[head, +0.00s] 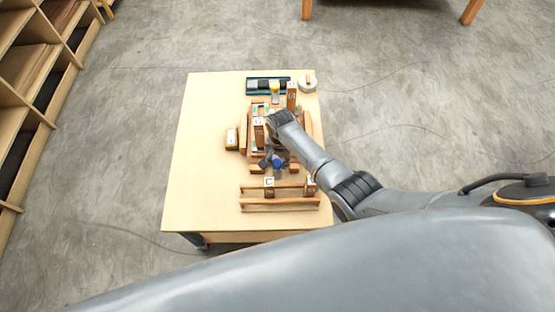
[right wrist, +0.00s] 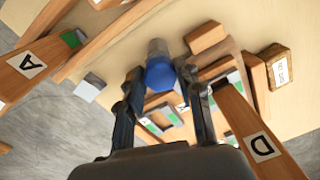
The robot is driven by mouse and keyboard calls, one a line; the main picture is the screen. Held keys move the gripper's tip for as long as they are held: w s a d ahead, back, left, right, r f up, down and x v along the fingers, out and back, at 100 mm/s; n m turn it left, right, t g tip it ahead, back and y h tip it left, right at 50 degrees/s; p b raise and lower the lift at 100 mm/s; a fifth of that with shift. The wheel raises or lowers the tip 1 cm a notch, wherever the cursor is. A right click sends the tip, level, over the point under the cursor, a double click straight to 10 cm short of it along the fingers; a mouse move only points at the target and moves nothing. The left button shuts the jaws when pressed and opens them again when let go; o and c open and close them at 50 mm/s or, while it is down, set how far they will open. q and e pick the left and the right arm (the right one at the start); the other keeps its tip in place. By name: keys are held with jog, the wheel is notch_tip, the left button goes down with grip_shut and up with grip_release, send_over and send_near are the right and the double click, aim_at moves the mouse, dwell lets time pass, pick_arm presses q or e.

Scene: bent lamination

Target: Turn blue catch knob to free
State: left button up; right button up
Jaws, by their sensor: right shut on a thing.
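The blue catch knob (head: 278,163) shows near the front middle of the wooden assembly on the table. In the right wrist view the blue knob (right wrist: 160,74) has a grey cylindrical part beyond it. My right gripper (head: 273,158) reaches down over the knob from the right. Its two fingers (right wrist: 161,86) stand on either side of the blue knob and are shut on it. Which way the knob is turned cannot be told. My left gripper is not in view.
The assembly stands on a pale table (head: 205,165). A wooden rack (head: 280,205) lies in front, a dark tray (head: 254,93) behind. The table's left side is clear.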

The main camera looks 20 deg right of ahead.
jog(key=n+p, duration=0.1)
jog(key=n, duration=0.3)
jog(key=shift+n, duration=0.3)
jog(key=n, duration=0.3)
jog(key=shift+n, duration=0.3)
jog(key=n, duration=0.4)
jog(key=shift+n, duration=1.7)
jog(key=o, duration=1.1)
jog(key=shift+w, duration=0.1)
jog(key=shift+o, duration=0.2)
jog(key=shift+r, duration=0.1)
